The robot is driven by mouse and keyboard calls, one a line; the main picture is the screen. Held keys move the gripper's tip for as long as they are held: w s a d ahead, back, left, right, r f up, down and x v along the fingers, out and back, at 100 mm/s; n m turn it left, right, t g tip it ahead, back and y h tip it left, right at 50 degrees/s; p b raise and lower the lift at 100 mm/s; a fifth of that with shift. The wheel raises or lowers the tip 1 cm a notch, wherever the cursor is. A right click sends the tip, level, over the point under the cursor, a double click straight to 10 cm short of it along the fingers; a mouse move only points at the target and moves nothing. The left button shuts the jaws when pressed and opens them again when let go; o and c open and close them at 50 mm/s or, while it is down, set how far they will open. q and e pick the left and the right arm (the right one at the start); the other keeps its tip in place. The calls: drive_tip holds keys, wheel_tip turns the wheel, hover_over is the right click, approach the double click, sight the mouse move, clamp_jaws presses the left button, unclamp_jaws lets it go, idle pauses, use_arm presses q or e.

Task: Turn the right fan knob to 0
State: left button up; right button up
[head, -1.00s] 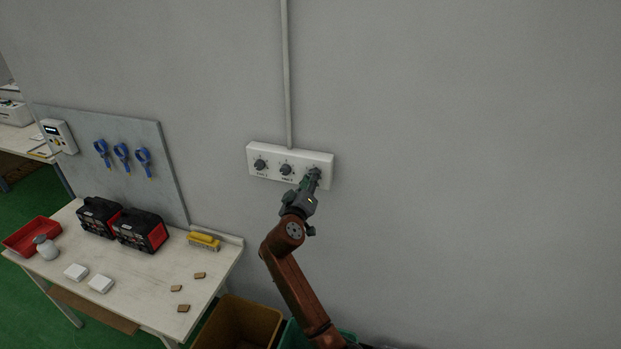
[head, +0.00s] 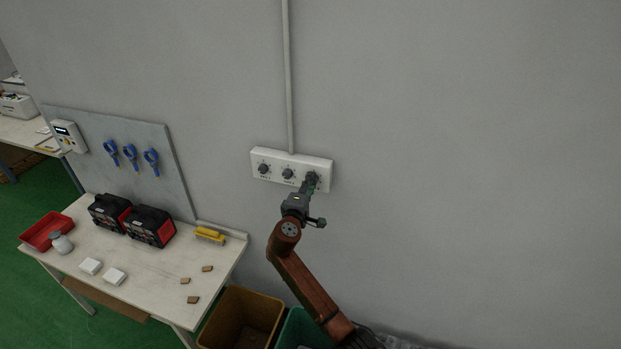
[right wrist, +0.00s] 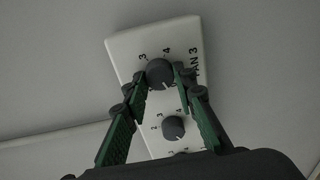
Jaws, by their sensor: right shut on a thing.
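The white fan panel (head: 259,155) is on the grey wall and carries three dark knobs in a row. The right fan knob (right wrist: 159,74) is round and dark grey, beside the label FAN 3 in the right wrist view. Numbers 3 and 4 show by its rim, and a pale mark shows at its lower edge. My right gripper (head: 311,182) is at this knob and covers most of it in the head view. In the right wrist view its green fingers (right wrist: 160,77) are shut on the knob, one on each side. My left gripper is out of view.
The middle knob (head: 288,173) and left knob (head: 263,168) are close beside my right gripper. A workbench (head: 150,290) with black-and-red boxes stands at the left. A brown bin (head: 240,318) and a green bin (head: 300,330) stand below. The wall to the right is bare.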

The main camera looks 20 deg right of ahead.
drive_tip(key=shift+n+p, duration=0.7)
drive_tip(key=shift+n, duration=0.2)
drive_tip(key=shift+f, duration=0.1)
drive_tip(key=o, duration=1.2)
drive_tip(key=shift+c, duration=0.2)
drive_tip(key=v, duration=1.2)
drive_tip(key=shift+a, duration=0.2)
